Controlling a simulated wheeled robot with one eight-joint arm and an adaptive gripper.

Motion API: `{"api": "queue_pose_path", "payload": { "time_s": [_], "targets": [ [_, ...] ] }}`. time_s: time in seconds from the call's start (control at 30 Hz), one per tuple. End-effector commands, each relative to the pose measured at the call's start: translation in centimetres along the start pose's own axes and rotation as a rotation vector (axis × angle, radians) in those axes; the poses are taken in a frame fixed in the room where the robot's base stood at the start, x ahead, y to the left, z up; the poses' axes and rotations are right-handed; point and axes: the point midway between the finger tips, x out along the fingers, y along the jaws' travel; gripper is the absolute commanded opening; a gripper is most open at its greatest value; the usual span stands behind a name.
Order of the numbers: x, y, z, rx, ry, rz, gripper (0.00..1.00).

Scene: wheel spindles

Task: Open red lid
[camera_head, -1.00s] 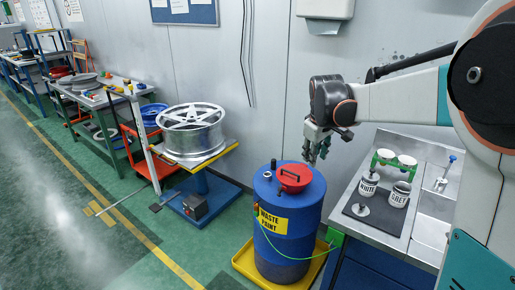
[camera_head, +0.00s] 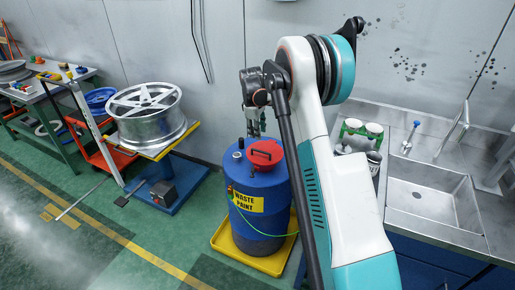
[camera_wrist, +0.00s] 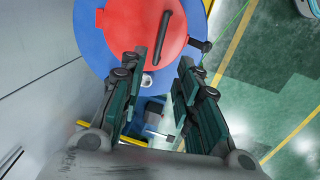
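The red lid (camera_head: 265,153) with its dark bar handle lies on top of the blue waste paint barrel (camera_head: 262,190). In the wrist view the red lid (camera_wrist: 145,35) fills the upper middle, with its handle (camera_wrist: 164,38) slanting across it. My gripper (camera_head: 254,130) is above the barrel's back edge, near the lid. In the wrist view the two fingers of my gripper (camera_wrist: 155,75) are well apart with nothing between them. The fingertips overlap the lid's lower edge in that view; whether they touch it I cannot tell.
The barrel stands in a yellow tray (camera_head: 255,258). A steel sink bench (camera_head: 435,195) with cans and a green holder is to the right. A silver wheel (camera_head: 150,112) rests on a stand to the left. A grey wall (camera_head: 225,60) is close behind.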

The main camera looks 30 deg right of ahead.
Motion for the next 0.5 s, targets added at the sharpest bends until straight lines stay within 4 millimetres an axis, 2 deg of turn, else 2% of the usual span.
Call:
{"api": "queue_pose_path", "payload": {
  "time_s": [0.03,0.2,0.5],
  "targets": [
    [1.3,0.0,0.0,0.001,0.0,0.0,0.3],
    [4.7,0.0,0.0,0.001,0.001,0.0,0.3],
    [9.7,0.0,0.0,0.002,0.001,0.0,0.3]
  ]
}}
